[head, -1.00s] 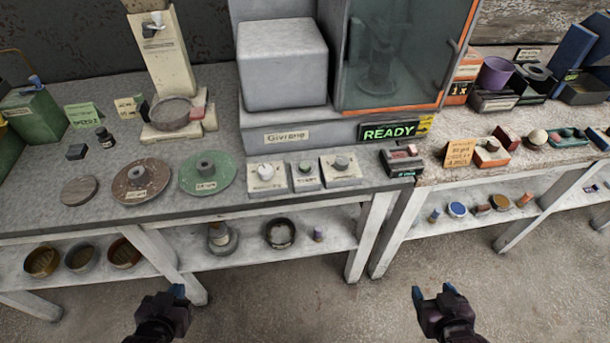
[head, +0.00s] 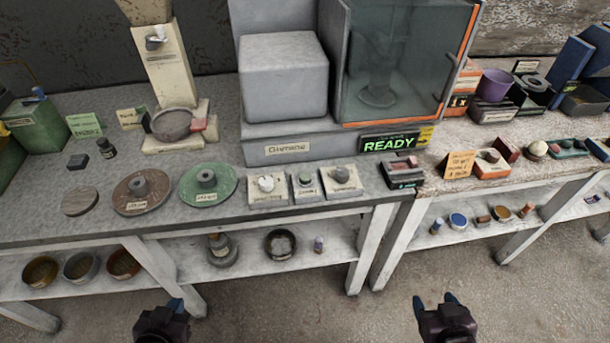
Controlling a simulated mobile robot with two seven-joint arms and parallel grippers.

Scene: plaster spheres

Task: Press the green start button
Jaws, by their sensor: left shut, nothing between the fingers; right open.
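A small green button (head: 305,178) sits on a narrow white box between two white knob boxes, at the front edge of the bench below the grey machine (head: 283,80). The machine's display (head: 390,144) reads READY in green. My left gripper (head: 175,306) is shut and empty, low in front of the bench and left of the button. My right gripper (head: 434,302) is open and empty, low in front of the bench and right of the button. Both are well apart from the button.
The left knob box (head: 267,189) and right knob box (head: 342,181) flank the button closely. A green disc (head: 222,197) and brown disc (head: 155,202) lie to the left. A dark device (head: 402,174) stands to the right. The lower shelf (head: 190,264) holds bowls. The floor in front is clear.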

